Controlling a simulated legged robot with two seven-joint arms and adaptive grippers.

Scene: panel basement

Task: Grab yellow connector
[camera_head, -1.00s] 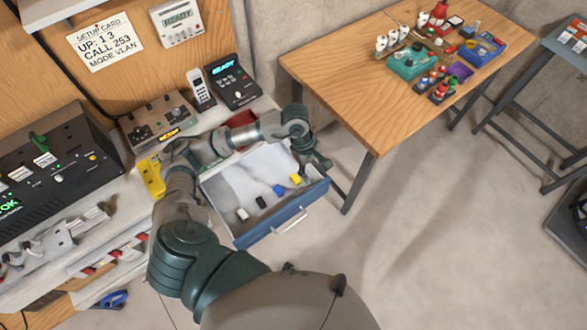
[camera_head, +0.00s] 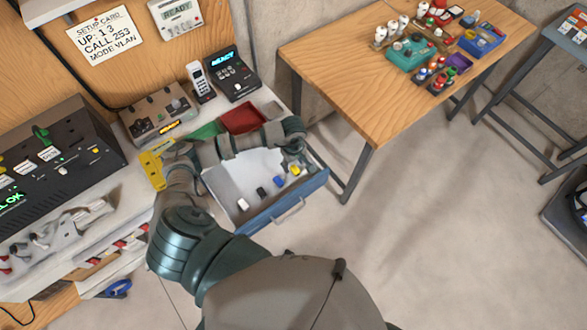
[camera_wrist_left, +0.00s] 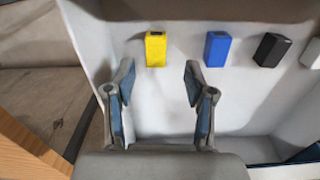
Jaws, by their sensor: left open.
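The yellow connector (camera_head: 296,169) lies in the open blue-fronted drawer (camera_head: 287,207), at the right end of a row of small connectors. In the left wrist view the yellow connector (camera_wrist_left: 156,50) stands just beyond the fingertips, roughly centred between them. My left gripper (camera_head: 294,156) is over the drawer's right part, close to the yellow connector. In the wrist view its fingers (camera_wrist_left: 158,76) are apart with nothing between them. The blue connector (camera_wrist_left: 218,49), black connector (camera_wrist_left: 272,50) and white connector (camera_wrist_left: 312,54) lie to the right. My right gripper is not in view.
A red tray (camera_head: 241,118) and a yellow tool (camera_head: 153,167) sit on the bench near my left arm. A wooden table (camera_head: 345,73) with bottles and boxes stands at the right. The floor in front is clear.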

